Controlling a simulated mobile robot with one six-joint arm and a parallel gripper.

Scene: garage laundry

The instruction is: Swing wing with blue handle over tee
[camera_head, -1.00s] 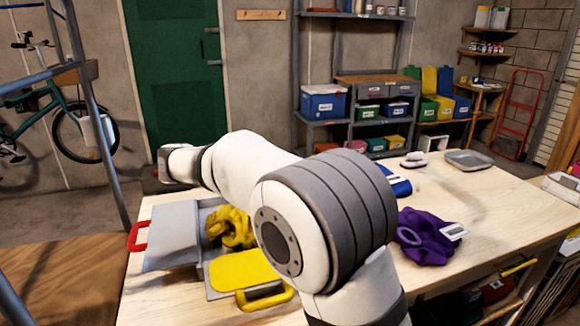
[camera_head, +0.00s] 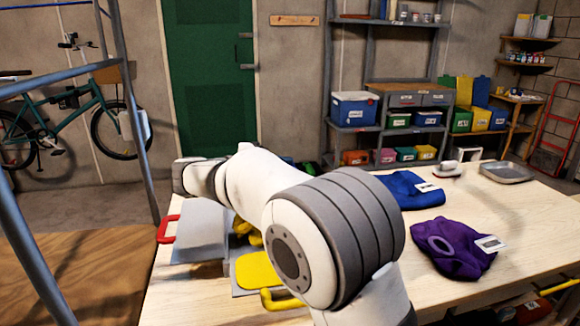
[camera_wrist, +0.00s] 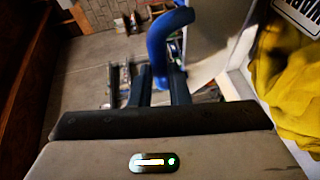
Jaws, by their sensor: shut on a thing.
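My gripper (camera_wrist: 162,76) is shut on the blue handle (camera_wrist: 160,42) in the wrist view. A pale grey wing (camera_wrist: 207,32) lies just right of the handle. The yellow tee (camera_wrist: 292,98) lies crumpled at the right of that view, next to the wing. In the head view, only a little of the yellow tee (camera_head: 241,227) shows past my arm. A grey wing with a red handle (camera_head: 167,229) is at the left, and a yellow pad with a yellow handle (camera_head: 282,301) is in front. My arm hides the blue handle and my gripper there.
A purple garment (camera_head: 452,250) and a blue garment (camera_head: 410,190) lie on the wooden table (camera_head: 505,215), right of my arm. A white iron-like object (camera_head: 446,169) and a grey tray (camera_head: 507,172) stand at the back right. A metal frame (camera_head: 130,110) stands left.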

